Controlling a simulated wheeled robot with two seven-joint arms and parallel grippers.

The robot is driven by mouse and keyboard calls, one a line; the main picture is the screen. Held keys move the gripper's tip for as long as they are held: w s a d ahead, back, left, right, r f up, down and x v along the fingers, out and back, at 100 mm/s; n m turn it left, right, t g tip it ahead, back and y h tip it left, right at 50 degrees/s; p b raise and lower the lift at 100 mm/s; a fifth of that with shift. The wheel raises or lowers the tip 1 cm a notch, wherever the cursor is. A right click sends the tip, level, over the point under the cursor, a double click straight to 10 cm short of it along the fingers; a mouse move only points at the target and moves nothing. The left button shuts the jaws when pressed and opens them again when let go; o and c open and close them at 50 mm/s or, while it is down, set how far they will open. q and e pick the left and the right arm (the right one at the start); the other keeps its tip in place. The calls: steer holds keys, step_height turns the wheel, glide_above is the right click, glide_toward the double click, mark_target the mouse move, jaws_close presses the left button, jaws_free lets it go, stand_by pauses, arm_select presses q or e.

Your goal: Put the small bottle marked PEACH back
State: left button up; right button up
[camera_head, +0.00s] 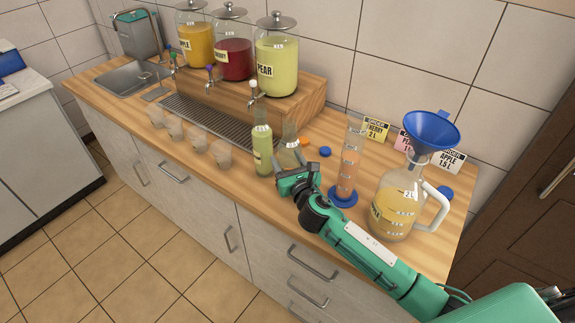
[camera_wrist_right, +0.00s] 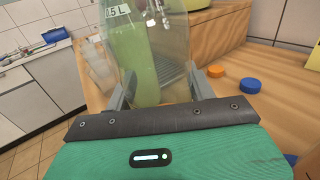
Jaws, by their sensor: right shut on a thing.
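My right gripper (camera_head: 291,174) is shut on a small clear glass bottle (camera_head: 288,153) at the counter's front. In the right wrist view the gripper (camera_wrist_right: 160,88) has a finger on each side of this bottle (camera_wrist_right: 145,40), which carries a "0.5 L" mark. No PEACH label is readable on it, and its base is hidden by the gripper. A green-filled bottle (camera_head: 262,150) stands just left of it and shows behind the glass in the wrist view. My left gripper is not in view.
An orange cap (camera_head: 305,142) and a blue cap (camera_head: 325,152) lie behind the gripper. A measuring cylinder (camera_head: 350,160) and a jug (camera_head: 398,205) with a blue funnel (camera_head: 432,130) stand right. Several cups line the left front edge. Three dispensers stand on a wooden step (camera_head: 300,100).

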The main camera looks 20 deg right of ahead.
steer(key=shift+f, duration=0.65)
steer(key=shift+f, duration=0.2)
steer(key=o, duration=1.6)
steer(key=shift+c, duration=0.2)
steer(key=shift+s+r, duration=0.1)
steer(key=shift+r, duration=0.05)
steer(key=s+b, duration=0.2)
steer(key=s, duration=0.9)
steer(key=shift+s+d, duration=0.4)
steer(key=shift+d, duration=0.05)
